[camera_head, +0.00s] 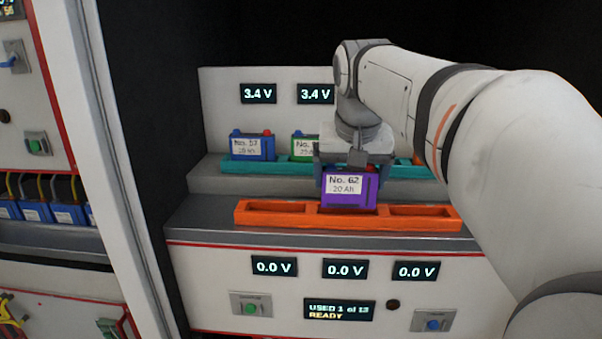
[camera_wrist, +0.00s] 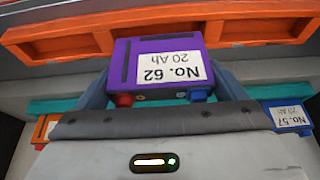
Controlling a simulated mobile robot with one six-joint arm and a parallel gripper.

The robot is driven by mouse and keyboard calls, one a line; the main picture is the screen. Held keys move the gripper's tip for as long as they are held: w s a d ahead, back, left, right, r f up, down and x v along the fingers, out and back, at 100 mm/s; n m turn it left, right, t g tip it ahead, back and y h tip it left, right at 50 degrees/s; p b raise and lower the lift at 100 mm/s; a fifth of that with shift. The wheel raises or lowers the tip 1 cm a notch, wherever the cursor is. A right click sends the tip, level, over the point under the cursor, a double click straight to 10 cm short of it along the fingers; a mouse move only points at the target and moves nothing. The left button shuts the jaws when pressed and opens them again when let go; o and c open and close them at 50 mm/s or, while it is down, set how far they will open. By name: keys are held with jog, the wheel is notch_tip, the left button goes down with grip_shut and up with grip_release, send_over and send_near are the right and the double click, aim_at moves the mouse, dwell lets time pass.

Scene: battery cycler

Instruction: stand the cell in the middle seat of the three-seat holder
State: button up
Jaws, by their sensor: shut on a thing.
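A purple cell (camera_head: 347,189) labelled No. 62, 20 Ah, is held upright by my gripper (camera_head: 349,176). The orange three-seat holder (camera_head: 277,224) lies on the lower shelf. The cell is at its middle seat, between the empty-looking left and right seats, its lower edge near the front rim. I cannot tell whether it rests on the seat floor. In the wrist view, the cell (camera_wrist: 150,47) is between the fingers, with the orange holder (camera_wrist: 60,40) behind it.
A teal holder (camera_head: 270,167) on the step behind carries a blue cell (camera_head: 252,149) and a green cell (camera_head: 303,147); my arm hides its right part. Three lower displays (camera_head: 345,269) read 0.0 V. A white frame post (camera_head: 100,120) stands at the left.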

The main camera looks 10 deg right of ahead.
jog(key=shift+f+b, duration=0.85)
jog(key=shift+f, duration=0.4)
dwell(0.5)
jog(key=o, duration=0.9)
jog(key=shift+o, duration=0.2)
jog(key=p+v, duration=0.2)
jog(key=v, duration=0.5)
jog(key=shift+s+a+r+p, duration=0.1)
jog(key=shift+r+p, duration=0.15)
jog(key=shift+p, duration=0.1)
jog(key=shift+s+r+p, duration=0.15)
jog(key=shift+r+p, duration=0.1)
jog(key=shift+p, duration=0.2)
jog(key=s+a+f+n+p, duration=0.1)
jog(key=s+a+f+p, duration=0.1)
jog(key=s+p, duration=0.4)
jog(key=s+a+f+n+g+y+p, duration=0.1)
jog(key=s+p, duration=0.5)
jog(key=p, duration=0.8)
notch_tip(320, 180, down, 2)
jog(key=shift+a+f+n+g, duration=0.3)
jog(key=shift+a+n, duration=0.3)
jog(key=shift+a, duration=0.15)
